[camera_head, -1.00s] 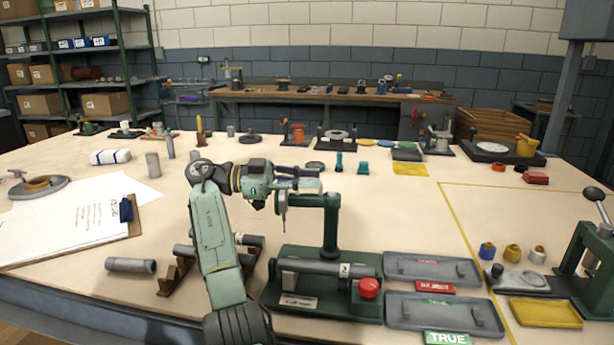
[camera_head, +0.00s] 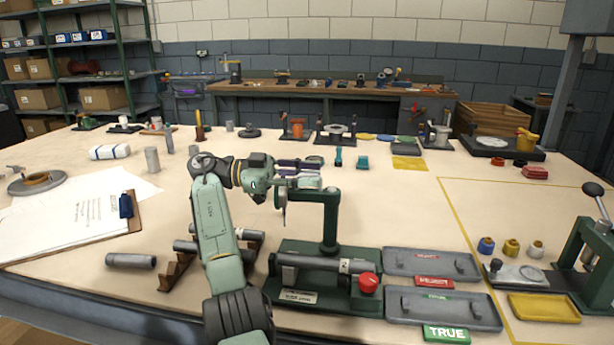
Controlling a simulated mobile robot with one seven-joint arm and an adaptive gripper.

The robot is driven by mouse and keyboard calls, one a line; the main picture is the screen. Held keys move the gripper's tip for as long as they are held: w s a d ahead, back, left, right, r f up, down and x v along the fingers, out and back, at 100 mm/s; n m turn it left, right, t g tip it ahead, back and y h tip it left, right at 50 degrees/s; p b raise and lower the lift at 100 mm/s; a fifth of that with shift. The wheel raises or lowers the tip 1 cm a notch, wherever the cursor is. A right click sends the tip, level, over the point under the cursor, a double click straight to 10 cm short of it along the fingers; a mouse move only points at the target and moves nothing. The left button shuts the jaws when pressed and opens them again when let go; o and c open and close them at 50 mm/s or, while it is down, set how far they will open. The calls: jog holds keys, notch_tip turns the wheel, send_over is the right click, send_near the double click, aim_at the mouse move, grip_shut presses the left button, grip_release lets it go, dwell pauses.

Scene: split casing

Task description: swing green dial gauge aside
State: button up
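The green dial gauge stands on a green base with an upright post (camera_head: 330,225) and a short top arm reaching left. Its gauge head (camera_head: 309,184) is pale and partly hidden by my gripper, and a thin stem hangs down on the left. My gripper (camera_head: 318,168) comes from the left with its dark fingers at the gauge head, just above the top arm. Whether the fingers touch the gauge or are apart from it is unclear. A grey shaft (camera_head: 318,263) lies across the base below, beside a red knob (camera_head: 368,282).
Two grey trays (camera_head: 432,264) with red and green labels lie right of the base. A green press (camera_head: 590,255) is at the far right.

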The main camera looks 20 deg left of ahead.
notch_tip(320, 180, up, 10)
dwell(0.7)
dwell(0.4)
